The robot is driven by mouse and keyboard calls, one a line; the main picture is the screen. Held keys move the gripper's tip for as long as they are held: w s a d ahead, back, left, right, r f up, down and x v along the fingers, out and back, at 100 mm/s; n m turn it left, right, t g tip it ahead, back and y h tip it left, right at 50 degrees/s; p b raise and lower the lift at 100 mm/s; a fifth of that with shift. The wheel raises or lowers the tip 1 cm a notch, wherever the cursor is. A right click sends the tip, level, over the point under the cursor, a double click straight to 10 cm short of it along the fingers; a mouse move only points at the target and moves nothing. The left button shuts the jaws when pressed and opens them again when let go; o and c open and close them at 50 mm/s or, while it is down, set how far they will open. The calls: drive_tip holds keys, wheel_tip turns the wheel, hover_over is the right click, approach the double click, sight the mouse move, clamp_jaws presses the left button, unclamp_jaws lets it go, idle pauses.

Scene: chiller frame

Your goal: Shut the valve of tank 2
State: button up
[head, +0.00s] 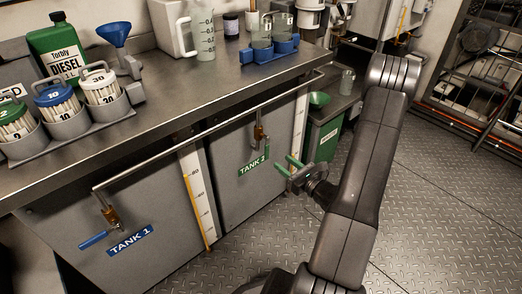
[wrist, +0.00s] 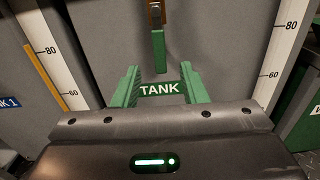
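The tank 2 valve (head: 259,133) is a small brass fitting on the pipe along the tank front, above the green "TANK 2" label (head: 253,162). In the wrist view its green lever (wrist: 158,50) hangs straight down from the brass body (wrist: 155,12). My gripper (head: 288,164) has green fingers and stands in front of the tank, to the right of the label in the head view. In the wrist view my gripper (wrist: 160,76) is open, with its fingers apart and nothing between them. The lever's lower end shows just beyond the fingertips, centred between them. The label is partly hidden.
The tank 1 valve (head: 110,217) has a blue lever (head: 94,239) slanting to the left. A counter (head: 155,95) with bottles and racks overhangs the tanks. A green bin (head: 324,138) stands to the right. The metal floor (head: 440,210) is clear.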

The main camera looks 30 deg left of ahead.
sight(268, 151)
drive_tip(key=b+x, duration=0.2)
drive_tip(key=x, duration=0.9)
drive_tip(key=shift+a, duration=0.2)
drive_tip(key=shift+c, duration=0.2)
clamp_jaws()
